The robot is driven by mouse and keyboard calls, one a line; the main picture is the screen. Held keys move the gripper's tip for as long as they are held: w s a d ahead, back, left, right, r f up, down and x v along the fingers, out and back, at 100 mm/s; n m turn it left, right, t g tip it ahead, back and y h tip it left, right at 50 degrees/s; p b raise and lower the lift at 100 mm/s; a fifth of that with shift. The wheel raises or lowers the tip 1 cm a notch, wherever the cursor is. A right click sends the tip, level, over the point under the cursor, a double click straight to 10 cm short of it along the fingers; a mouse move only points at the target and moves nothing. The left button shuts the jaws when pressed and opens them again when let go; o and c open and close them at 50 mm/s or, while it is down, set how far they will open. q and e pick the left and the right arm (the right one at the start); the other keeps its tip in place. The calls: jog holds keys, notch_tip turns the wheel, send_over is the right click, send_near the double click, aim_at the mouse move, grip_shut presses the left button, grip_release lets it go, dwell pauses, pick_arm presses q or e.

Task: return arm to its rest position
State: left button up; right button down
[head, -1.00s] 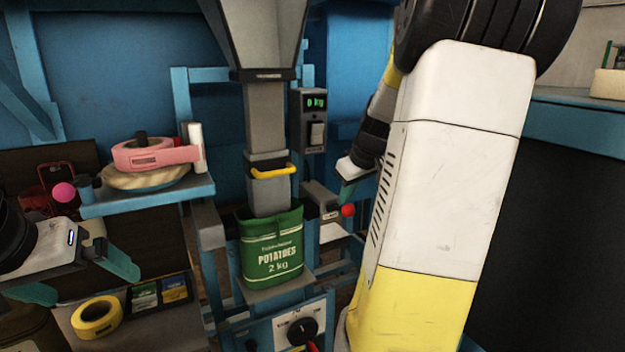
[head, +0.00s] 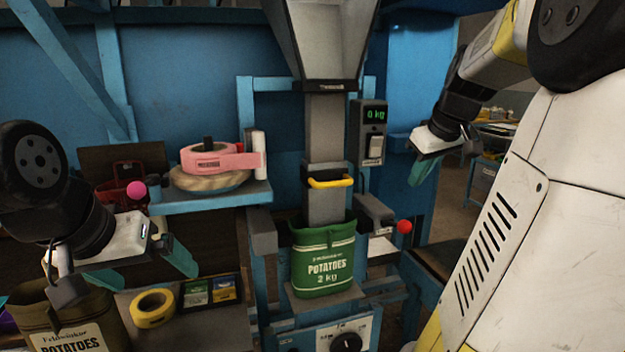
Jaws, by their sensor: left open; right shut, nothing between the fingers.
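My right gripper (head: 424,170) is shut and empty, with teal fingers pointing down. It hangs in the air to the right of the scale display and above the red ball knob (head: 404,227). My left gripper (head: 160,262) is open, with teal fingers, at the left above the lower shelf; nothing shows between its fingers. A green potato sack (head: 322,262) marked 2 kg stands upright under the filling spout (head: 326,207), its top around the spout's lower end. Neither gripper touches the green sack.
A yellow tape roll (head: 153,308) and an olive potato sack (head: 70,318) are at lower left, near my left arm. The scale display (head: 374,115) reads 0 kg. A hopper (head: 325,45) stands above the spout.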

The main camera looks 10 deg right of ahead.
jog(key=s+a+f, duration=0.2)
jog(key=s+a, duration=0.2)
jog(key=a, duration=0.3)
jog(key=s+a+f+m+y, duration=0.1)
jog(key=s+a, duration=0.3)
jog(key=a, duration=0.4)
jog(key=s+a+f+y, duration=0.1)
jog(key=s+a+f, duration=0.2)
jog(key=s+a, duration=0.2)
jog(key=a, duration=0.3)
jog(key=shift+f+m, duration=0.25)
jog(key=shift+m, duration=0.05)
jog(key=shift+s, duration=0.1)
